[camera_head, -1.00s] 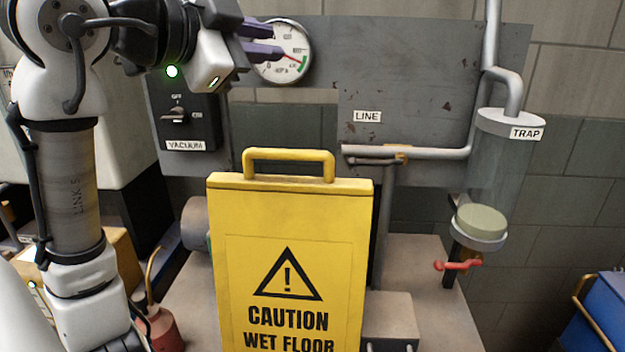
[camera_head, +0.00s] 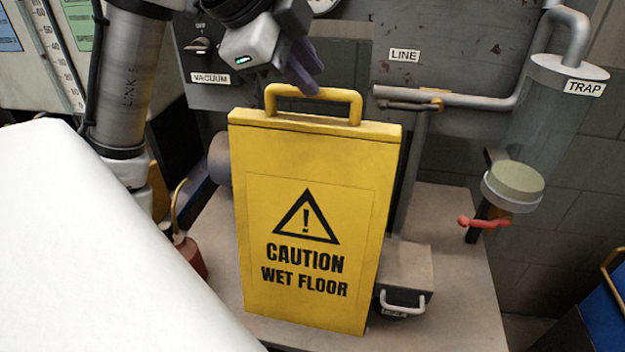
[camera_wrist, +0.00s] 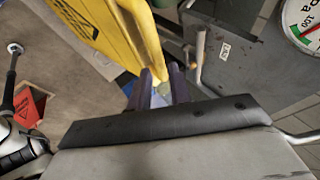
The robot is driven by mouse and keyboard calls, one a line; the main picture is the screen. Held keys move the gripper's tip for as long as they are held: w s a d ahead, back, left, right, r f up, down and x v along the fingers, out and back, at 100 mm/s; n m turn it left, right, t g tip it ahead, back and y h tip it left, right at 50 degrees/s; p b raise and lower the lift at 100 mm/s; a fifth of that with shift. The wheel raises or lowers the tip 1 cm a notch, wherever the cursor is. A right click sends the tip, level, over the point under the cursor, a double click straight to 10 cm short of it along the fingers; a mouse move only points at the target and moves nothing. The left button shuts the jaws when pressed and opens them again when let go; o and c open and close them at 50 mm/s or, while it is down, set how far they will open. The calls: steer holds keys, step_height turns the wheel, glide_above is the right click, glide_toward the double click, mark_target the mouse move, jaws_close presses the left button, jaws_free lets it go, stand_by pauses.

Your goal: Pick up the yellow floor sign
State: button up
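The yellow floor sign (camera_head: 310,215) stands upright on a grey-brown bench top, its black "CAUTION WET FLOOR" face toward my body. Its yellow loop handle (camera_head: 340,94) sticks up from the top edge. My gripper (camera_head: 308,82) points down at the handle, with its purple fingers just above or beside the top bar; contact is unclear. In the wrist view, the two purple fingers (camera_wrist: 160,88) are apart, and the yellow handle (camera_wrist: 147,38) reaches toward the gap between them. Whether the bar is between the fingers I cannot tell.
Behind the sign is a grey panel with a pipe (camera_head: 455,98) and a vacuum switch (camera_head: 200,48). A glass trap (camera_head: 530,135) with a red valve (camera_head: 484,222) hangs at right. A red can (camera_head: 190,256) is left of the sign. A drawer-like box (camera_head: 408,270) sits right of it.

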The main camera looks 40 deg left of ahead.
mark_target(321, 94)
steer(key=shift+p+x, duration=0.75)
steer(key=shift+x, duration=1.9)
steer(key=shift+s+a+f, duration=0.1)
steer(key=shift+a+f, duration=0.1)
steer(key=shift+c, duration=0.2)
jaws_close()
steer(key=shift+r, duration=0.1)
